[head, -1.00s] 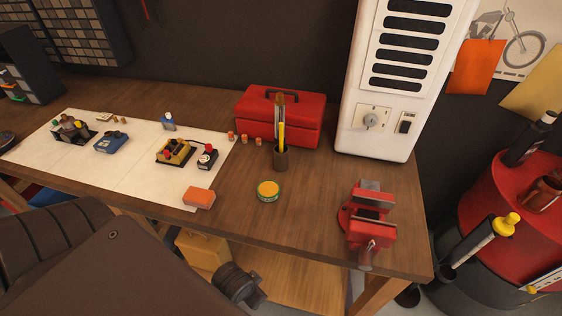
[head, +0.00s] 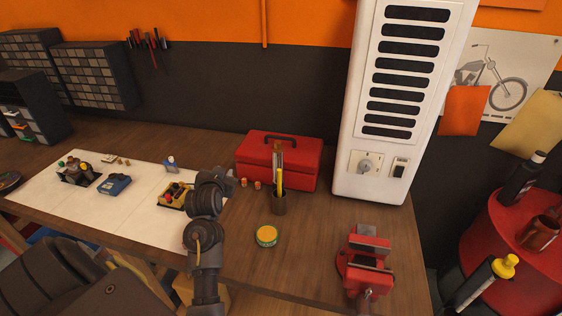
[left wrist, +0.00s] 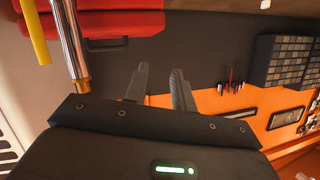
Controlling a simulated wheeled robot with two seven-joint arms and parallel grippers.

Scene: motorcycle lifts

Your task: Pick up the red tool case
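The red tool case (head: 262,165) stands on the workbench against the dark wall, lid shut, with a dark handle on top. In the left wrist view the case (left wrist: 115,22) is at the upper left, upside down. My left arm reaches up over the bench left of the case in the head view; its fingers are hard to make out there. In the left wrist view my left gripper (left wrist: 160,70) has its two fingers apart with nothing between them, clear of the case. My right gripper is not in view.
A dark cup (head: 279,204) with a yellow pencil and brushes stands in front of the case. A round yellow tin (head: 266,235) and a red vise (head: 366,262) are nearer the front edge. A white cabinet (head: 345,185) stands just right of the case.

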